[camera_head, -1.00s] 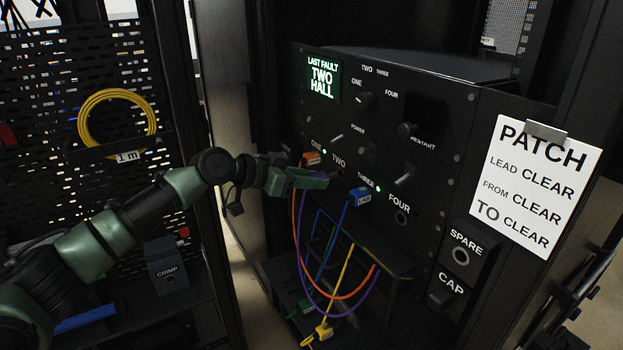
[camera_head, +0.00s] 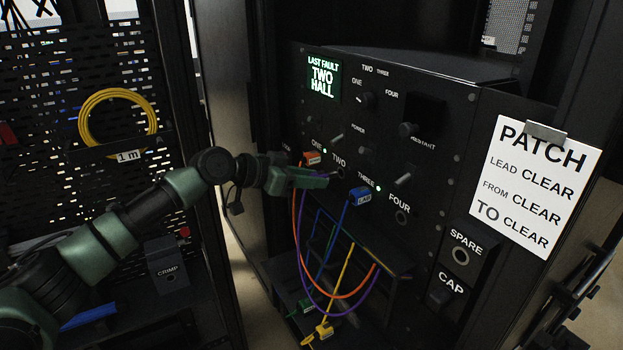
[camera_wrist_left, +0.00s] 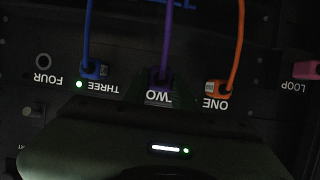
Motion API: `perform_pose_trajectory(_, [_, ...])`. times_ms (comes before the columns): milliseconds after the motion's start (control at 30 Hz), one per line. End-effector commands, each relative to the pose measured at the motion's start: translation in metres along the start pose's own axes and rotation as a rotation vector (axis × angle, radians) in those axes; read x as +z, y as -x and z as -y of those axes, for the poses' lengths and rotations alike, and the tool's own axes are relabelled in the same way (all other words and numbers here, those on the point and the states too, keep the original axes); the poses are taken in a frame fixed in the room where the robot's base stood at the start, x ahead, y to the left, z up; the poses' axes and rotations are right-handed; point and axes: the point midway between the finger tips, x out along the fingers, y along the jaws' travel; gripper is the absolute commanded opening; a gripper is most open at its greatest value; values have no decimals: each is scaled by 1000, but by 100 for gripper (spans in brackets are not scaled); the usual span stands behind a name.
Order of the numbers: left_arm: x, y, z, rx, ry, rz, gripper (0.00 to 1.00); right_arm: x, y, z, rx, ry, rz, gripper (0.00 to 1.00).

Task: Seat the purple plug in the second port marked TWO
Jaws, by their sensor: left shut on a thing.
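My left gripper (camera_head: 322,181) is shut on the purple plug (camera_wrist_left: 161,76) right in front of the panel at TWO. The fingers hide most of the plug in the head view. The purple cable (camera_head: 296,222) hangs down from it in a loop. The port TWO (camera_head: 341,172) shows as a dark ring just beyond the fingertips. In the wrist view, which is upside down, the plug is in line with the TWO label (camera_wrist_left: 165,97). I cannot tell whether its tip is inside the port. My right gripper is not in view.
An orange plug (camera_head: 310,158) sits at ONE and a blue plug (camera_head: 360,196) at THREE, close on either side. Port FOUR (camera_head: 401,217) and the SPARE port (camera_head: 460,255) are empty. Blue, orange and yellow cables (camera_head: 349,265) hang below.

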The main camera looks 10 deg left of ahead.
Motion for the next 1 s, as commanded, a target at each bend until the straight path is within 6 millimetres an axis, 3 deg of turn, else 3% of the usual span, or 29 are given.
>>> perform_pose_trajectory(1000, [-7, -15, -1, 1, 0, -1, 0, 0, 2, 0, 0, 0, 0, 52])
